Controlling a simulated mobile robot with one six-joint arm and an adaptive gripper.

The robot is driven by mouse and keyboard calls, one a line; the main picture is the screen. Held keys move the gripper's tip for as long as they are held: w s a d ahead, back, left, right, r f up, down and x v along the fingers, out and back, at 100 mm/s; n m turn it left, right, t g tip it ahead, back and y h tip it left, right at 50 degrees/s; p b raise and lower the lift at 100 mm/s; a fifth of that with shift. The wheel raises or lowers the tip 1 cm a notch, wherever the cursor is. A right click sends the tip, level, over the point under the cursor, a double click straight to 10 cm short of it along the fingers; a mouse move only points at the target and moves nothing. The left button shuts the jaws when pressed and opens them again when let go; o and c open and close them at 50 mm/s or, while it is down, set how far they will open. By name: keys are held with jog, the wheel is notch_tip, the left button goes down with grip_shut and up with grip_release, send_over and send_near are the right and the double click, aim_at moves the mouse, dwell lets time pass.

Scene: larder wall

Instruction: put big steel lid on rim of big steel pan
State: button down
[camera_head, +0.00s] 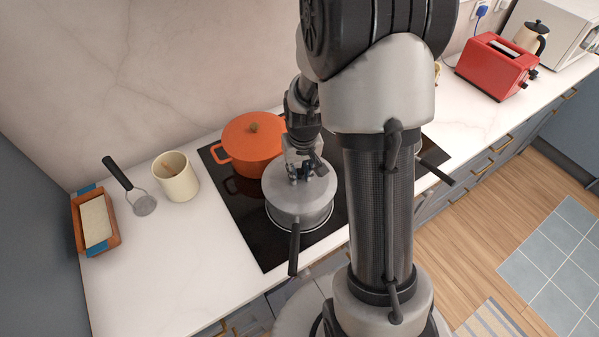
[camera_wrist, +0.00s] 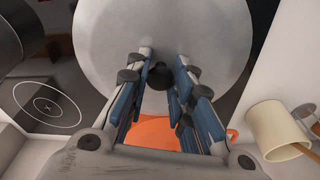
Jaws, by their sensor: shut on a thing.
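The big steel lid (camera_head: 278,187) is a grey disc over the big steel pan (camera_head: 312,219) at the front of the black hob. The pan's black handle (camera_head: 293,252) points toward the counter's front edge. The lid looks level and roughly centred on the pan; I cannot tell whether it touches the rim all round. My gripper (camera_head: 298,178) is above the lid. In the wrist view, my gripper (camera_wrist: 162,62) is shut on the lid's dark knob (camera_wrist: 158,76), and the lid (camera_wrist: 160,25) fills the upper middle. The pan is hidden behind the lid there.
An orange lidded pot (camera_head: 250,146) stands close behind the pan on the hob (camera_head: 250,215). A cream crock (camera_head: 176,178), a black-handled utensil (camera_head: 143,204) and a loaf tin (camera_head: 97,220) are to the left. A red toaster (camera_head: 494,68) is far right. The front left counter is clear.

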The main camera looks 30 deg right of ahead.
aim_at(301, 183)
jog(key=shift+f, duration=0.25)
jog(key=shift+f, duration=0.2)
jog(key=c, duration=1.4)
grip_release()
jog(key=s+a+r+p, duration=0.1)
jog(key=s+a+r, duration=0.15)
jog(key=r, duration=0.45)
jog(key=s+a+r+n+t+p, duration=0.1)
jog(key=s+a+r, duration=0.15)
jog(key=r, duration=0.45)
jog(key=s+a+r, duration=0.2)
jog(key=s+r, duration=0.1)
jog(key=r, duration=0.4)
jog(key=s+a+r, duration=0.1)
jog(key=s, duration=0.3)
jog(key=s+a+r+n+t, duration=0.1)
jog(key=s+a+r, duration=0.1)
jog(key=s, duration=0.1)
jog(key=s+a+r+t, duration=0.1)
jog(key=s+a, duration=0.1)
jog(key=s, duration=0.2)
jog(key=shift+s+a+r+n, duration=0.2)
jog(key=shift+s+r+n, duration=0.1)
jog(key=shift+r, duration=0.1)
